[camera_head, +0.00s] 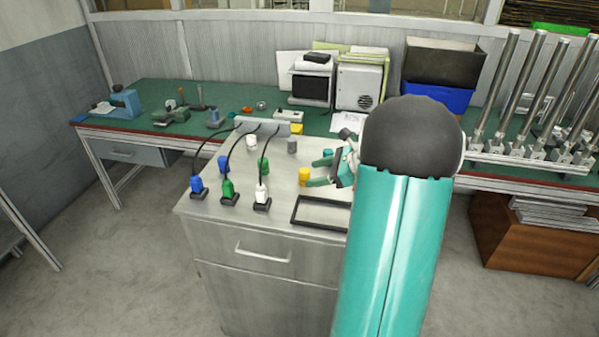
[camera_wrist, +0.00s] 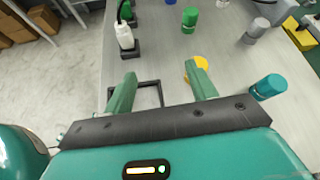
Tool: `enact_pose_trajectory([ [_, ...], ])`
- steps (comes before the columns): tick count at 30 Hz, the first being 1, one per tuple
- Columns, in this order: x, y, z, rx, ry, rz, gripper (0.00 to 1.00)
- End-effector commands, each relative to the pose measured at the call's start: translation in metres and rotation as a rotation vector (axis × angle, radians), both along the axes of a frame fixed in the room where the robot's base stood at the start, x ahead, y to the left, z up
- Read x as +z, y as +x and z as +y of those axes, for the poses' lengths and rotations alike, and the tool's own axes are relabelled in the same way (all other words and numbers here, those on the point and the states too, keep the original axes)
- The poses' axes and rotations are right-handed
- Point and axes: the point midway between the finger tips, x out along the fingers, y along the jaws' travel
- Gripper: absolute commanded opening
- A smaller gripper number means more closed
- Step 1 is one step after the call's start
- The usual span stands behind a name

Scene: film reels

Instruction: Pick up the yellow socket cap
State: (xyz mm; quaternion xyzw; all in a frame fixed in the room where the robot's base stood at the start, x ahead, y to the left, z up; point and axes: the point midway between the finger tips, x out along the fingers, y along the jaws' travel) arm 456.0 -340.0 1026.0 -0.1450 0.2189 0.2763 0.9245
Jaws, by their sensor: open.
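The yellow socket cap (camera_head: 304,176) stands on the grey metal cabinet top (camera_head: 225,208), behind the black rectangular frame. In the wrist view the yellow cap (camera_wrist: 203,61) is partly hidden behind my right finger. My gripper (camera_head: 320,172) is open, with its fingers reaching in from the right close to the cap. In the wrist view my gripper (camera_wrist: 161,72) has its fingers wide apart, with bare metal and part of the black frame (camera_wrist: 152,95) between them. The cap lies near the right finger, not centred between the two. I cannot tell whether they touch.
A teal cap (camera_head: 327,154) stands beside my gripper. Grey (camera_head: 292,145), white (camera_head: 251,141), green (camera_head: 265,165) and blue (camera_head: 224,163) caps stand around. Blue, green and white cabled plugs (camera_head: 228,188) line the left front.

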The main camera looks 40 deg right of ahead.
Motion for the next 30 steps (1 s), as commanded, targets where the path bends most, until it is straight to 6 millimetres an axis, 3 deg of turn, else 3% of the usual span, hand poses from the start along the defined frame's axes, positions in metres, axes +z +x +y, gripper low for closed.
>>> enact_pose_trajectory([
  [1, -0.010, -0.004, -0.024, -0.069, 0.061, -0.005, 0.57],
  [3, -0.019, -0.009, -0.047, -0.142, 0.125, -0.016, 0.57],
  [8, -0.027, -0.012, -0.071, -0.215, 0.191, -0.032, 0.57],
  [21, -0.055, 0.050, -0.048, -0.214, 0.190, -0.032, 0.57],
  [30, -0.062, 0.070, -0.038, -0.213, 0.190, -0.033, 0.57],
])
